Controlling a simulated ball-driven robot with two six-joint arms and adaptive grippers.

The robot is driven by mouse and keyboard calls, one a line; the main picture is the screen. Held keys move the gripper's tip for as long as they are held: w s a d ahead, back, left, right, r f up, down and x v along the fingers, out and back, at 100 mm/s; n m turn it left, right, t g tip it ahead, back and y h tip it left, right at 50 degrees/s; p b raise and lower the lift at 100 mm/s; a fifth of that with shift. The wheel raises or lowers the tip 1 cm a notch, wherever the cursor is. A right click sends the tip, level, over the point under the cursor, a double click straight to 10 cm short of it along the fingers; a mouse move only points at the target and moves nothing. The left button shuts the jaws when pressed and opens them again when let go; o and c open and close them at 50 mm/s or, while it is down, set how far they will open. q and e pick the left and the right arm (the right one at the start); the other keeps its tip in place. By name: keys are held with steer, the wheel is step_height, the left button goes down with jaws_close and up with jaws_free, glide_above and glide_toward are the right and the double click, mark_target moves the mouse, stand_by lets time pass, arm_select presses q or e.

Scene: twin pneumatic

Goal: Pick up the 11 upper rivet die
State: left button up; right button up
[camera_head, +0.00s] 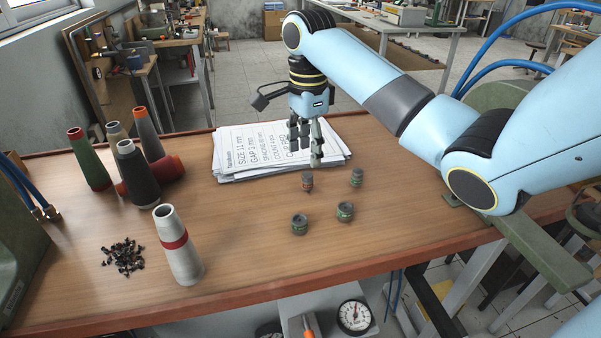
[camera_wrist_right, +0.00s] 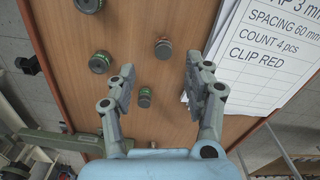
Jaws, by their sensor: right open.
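Several small dark rivet dies stand on the wooden bench in the head view. A red-banded die (camera_head: 307,181) is under my right gripper. Green-banded dies stand at the right back (camera_head: 357,177), the right front (camera_head: 344,211) and the left front (camera_head: 299,224). Their size markings are too small to read, so I cannot tell which is the 11 upper die. My right gripper (camera_head: 306,150) is open and empty above the bench. In the right wrist view, its spread fingers (camera_wrist_right: 160,78) flank a green-banded die (camera_wrist_right: 144,97) in the picture, apart from it. My left gripper is out of view.
A paper stack (camera_head: 240,165) reading size 11 mm and clip red lies behind the dies. Several thread cones stand at left; a white, red-banded cone (camera_head: 178,245) is nearer. Dark screws (camera_head: 123,257) lie beside it.

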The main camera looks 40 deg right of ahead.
mark_target(307, 174)
steer(key=shift+s+f, duration=0.2)
steer(key=shift+f, duration=1.2)
steer(key=f, duration=0.5)
steer(key=shift+w+d, duration=0.25)
steer(key=shift+w, duration=0.1)
steer(key=c, duration=0.4)
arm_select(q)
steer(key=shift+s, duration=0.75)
arm_select(e)
jaws_close()
